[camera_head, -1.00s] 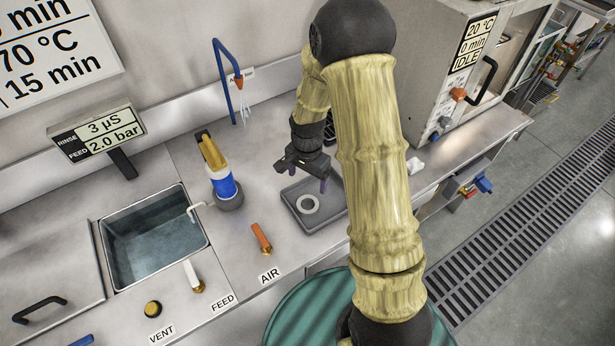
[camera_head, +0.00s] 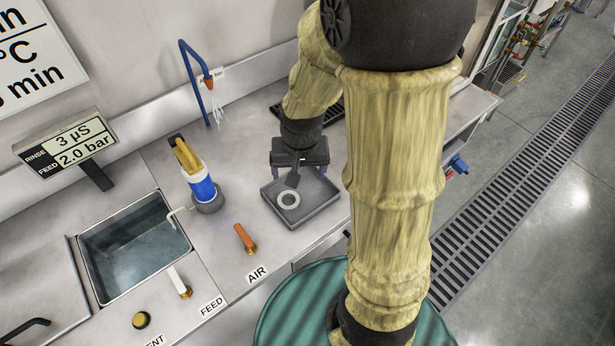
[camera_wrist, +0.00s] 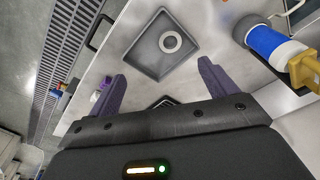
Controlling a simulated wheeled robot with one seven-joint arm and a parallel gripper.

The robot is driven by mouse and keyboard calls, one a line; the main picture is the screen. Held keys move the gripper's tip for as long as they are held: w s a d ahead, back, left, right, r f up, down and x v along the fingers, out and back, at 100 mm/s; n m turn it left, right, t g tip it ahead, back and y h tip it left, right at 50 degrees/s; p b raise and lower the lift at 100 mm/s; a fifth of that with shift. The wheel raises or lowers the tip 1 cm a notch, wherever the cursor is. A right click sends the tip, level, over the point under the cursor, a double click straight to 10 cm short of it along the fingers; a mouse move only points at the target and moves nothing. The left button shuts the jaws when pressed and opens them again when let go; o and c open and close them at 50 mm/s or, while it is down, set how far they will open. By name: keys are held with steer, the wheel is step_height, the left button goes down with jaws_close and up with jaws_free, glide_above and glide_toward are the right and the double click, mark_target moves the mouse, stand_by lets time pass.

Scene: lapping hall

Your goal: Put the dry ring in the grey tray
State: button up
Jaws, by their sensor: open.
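The pale ring (camera_head: 288,200) lies flat inside the grey tray (camera_head: 318,214) on the steel counter. In the wrist view the ring (camera_wrist: 172,42) lies within the walls of the tray (camera_wrist: 139,57), apart from my fingers. My gripper (camera_wrist: 160,85) is open, with its two purple fingers spread and nothing between them. In the head view my gripper (camera_head: 300,172) is over the far side of the tray, and its fingertips are partly hidden. I cannot tell from these frames whether the ring is dry.
A blue and white cylinder (camera_head: 201,188) stands left of the tray. A water-filled sink (camera_head: 135,245) is further left. A blue hooked pipe (camera_head: 193,75) rises behind. An orange AIR handle (camera_head: 245,238) is in front. A dark grate (camera_head: 334,111) lies behind the tray.

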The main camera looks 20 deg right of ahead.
steer(key=s+r+n, duration=0.3)
steer(key=s, duration=0.2)
steer(key=shift+s+d+t, duration=0.15)
steer(key=shift+t, duration=0.25)
